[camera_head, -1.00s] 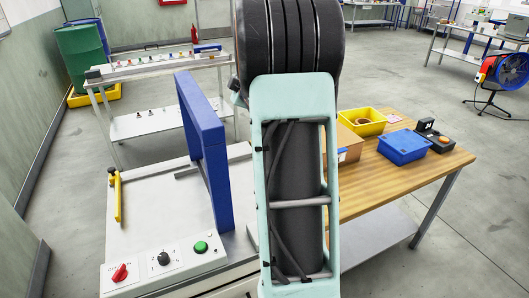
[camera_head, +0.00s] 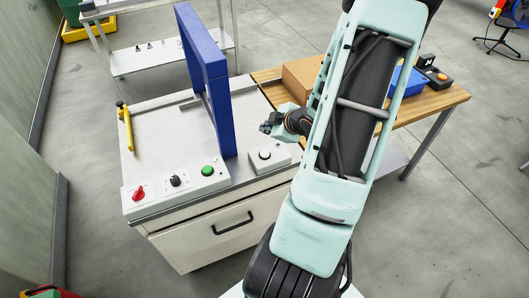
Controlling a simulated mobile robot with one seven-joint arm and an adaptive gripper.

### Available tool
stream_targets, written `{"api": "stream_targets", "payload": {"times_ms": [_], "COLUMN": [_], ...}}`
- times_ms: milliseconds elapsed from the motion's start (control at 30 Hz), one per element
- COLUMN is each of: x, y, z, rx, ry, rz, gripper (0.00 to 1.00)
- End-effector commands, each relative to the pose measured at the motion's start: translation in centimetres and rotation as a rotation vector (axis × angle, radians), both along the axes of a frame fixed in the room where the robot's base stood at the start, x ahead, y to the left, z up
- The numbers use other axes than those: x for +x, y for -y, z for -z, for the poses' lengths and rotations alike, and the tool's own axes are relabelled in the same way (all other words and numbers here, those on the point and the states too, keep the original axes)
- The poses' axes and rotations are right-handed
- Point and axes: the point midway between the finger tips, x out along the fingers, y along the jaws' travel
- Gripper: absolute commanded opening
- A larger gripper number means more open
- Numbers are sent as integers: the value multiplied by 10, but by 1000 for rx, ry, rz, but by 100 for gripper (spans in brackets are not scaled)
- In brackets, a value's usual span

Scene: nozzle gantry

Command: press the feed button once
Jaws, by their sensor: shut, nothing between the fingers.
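A white cabinet (camera_head: 160,106) with a blue gantry arch (camera_head: 213,105) on top stands at the left. Its sloped front panel carries a red knob (camera_head: 138,195), a black selector knob (camera_head: 176,181) and a green button (camera_head: 208,171). No label is legible, so I cannot tell which is the feed button. My gripper (camera_head: 266,128) is shut and empty, right of the arch and apparently above the small box, apart from its button.
A yellow handle (camera_head: 126,127) stands at the cabinet's left edge. A drawer with a black handle (camera_head: 233,223) is below the panel. A wooden table (camera_head: 440,97) with a cardboard box (camera_head: 301,80) and a blue bin (camera_head: 408,82) stands behind my arm. The blue arch rises close left of my gripper.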

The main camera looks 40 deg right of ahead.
Motion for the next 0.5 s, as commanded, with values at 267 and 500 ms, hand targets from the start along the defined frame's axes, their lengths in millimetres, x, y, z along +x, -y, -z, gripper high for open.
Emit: {"api": "stream_targets", "payload": {"times_ms": [267,500], "x": [-2,-2], "y": [-2,-1], "z": [1,5], "rx": [4,4], "ry": [-3,-2], "rz": [-2,-1], "gripper": [0,0]}}
